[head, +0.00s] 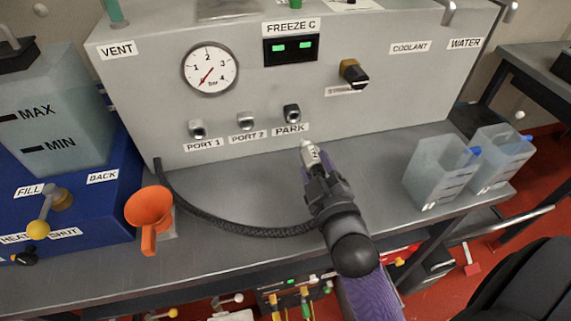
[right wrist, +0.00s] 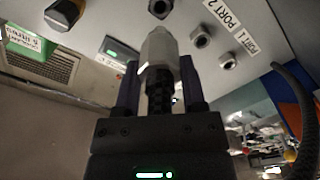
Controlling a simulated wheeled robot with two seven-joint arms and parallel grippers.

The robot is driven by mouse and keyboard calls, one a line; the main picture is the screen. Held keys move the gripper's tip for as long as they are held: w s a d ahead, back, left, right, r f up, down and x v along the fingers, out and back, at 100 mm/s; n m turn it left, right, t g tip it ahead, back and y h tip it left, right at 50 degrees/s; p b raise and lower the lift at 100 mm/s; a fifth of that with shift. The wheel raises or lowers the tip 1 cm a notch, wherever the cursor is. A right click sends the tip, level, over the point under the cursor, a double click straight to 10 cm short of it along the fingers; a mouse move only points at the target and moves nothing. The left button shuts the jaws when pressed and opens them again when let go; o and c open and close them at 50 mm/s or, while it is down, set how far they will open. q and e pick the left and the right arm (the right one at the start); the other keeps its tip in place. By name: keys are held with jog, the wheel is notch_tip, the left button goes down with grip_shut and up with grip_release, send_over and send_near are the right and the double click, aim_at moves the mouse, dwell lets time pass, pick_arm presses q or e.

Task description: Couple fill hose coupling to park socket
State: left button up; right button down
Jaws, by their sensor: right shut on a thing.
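The fill hose coupling (head: 309,152) is a light metal fitting on the end of a black braided hose (head: 235,227). My right gripper (head: 315,172) is shut on it and points it up toward the panel. The park socket (head: 292,113) is a dark fitting above the PARK label. In the head view the coupling tip is below and slightly right of that label, apart from the socket. In the right wrist view the coupling (right wrist: 157,50) stands between the fingers (right wrist: 158,85), with the park socket (right wrist: 159,8) beyond its tip. My left gripper is not in view.
PORT 1 (head: 198,129) and PORT 2 (head: 246,121) sockets sit left of PARK. A gauge (head: 210,69) and a knob (head: 353,74) are above. An orange funnel (head: 149,208) stands left on the bench, and two clear jugs (head: 438,172) stand right.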

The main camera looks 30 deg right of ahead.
aim_at(303, 140)
jog(key=shift+r+p, duration=0.15)
jog(key=shift+p, duration=0.2)
jog(key=shift+b+x, duration=0.35)
jog(key=shift+x, duration=2.55)
jog(key=shift+f, duration=0.2)
jog(key=shift+p, duration=0.5)
jog(key=shift+r, duration=0.1)
jog(key=shift+x, duration=1.7)
